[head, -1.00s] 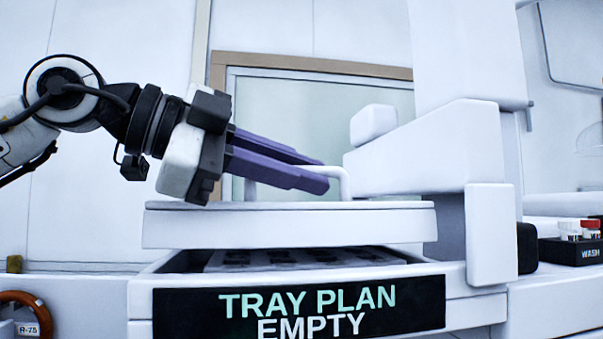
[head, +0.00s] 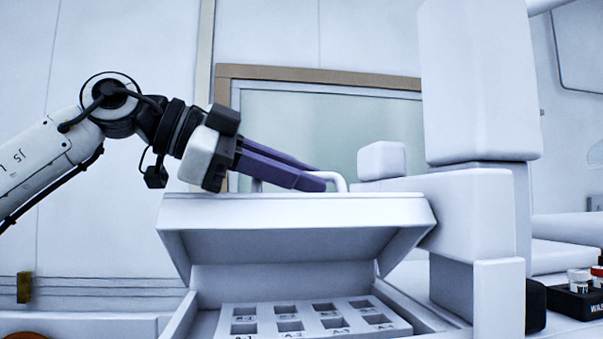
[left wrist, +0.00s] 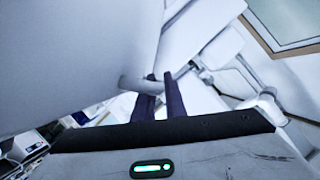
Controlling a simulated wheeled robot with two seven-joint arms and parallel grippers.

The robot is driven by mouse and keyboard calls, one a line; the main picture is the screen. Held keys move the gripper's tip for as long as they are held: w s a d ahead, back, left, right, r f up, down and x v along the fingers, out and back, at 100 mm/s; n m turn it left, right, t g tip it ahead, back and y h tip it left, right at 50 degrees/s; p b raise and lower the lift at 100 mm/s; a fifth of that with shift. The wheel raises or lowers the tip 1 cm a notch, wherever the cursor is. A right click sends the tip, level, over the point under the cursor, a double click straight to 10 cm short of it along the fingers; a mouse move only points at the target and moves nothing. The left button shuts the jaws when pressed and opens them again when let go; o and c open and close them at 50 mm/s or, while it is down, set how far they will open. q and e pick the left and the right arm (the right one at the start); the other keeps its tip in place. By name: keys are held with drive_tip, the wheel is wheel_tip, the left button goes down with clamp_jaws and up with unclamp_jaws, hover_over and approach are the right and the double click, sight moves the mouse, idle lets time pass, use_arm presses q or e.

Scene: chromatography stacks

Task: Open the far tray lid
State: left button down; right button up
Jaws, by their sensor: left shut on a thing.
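The white tray lid (head: 290,212) is tilted up, its front edge raised well above the tray. Its white bar handle (head: 340,182) stands on top, and it also shows in the left wrist view (left wrist: 132,83). My left gripper (head: 322,180) has purple fingers shut on the handle; in the left wrist view the fingers (left wrist: 160,92) close around the bar. Under the lid, the drawer holds a white rack (head: 305,326) with several square, empty-looking wells and small labels. My right gripper is in neither view.
A white instrument block (head: 475,215) with a tall column (head: 478,80) stands close to the right of the lid. A black wash rack (head: 578,303) with capped vials sits at the far right. The space left of the lid is clear.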

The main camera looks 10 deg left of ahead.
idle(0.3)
use_arm(q)
drive_tip(key=c, duration=2.1)
unclamp_jaws()
drive_tip(key=shift+w, duration=0.1)
drive_tip(key=b+v, duration=0.1)
drive_tip(key=v, duration=0.9)
drive_tip(key=shift+a, duration=0.2)
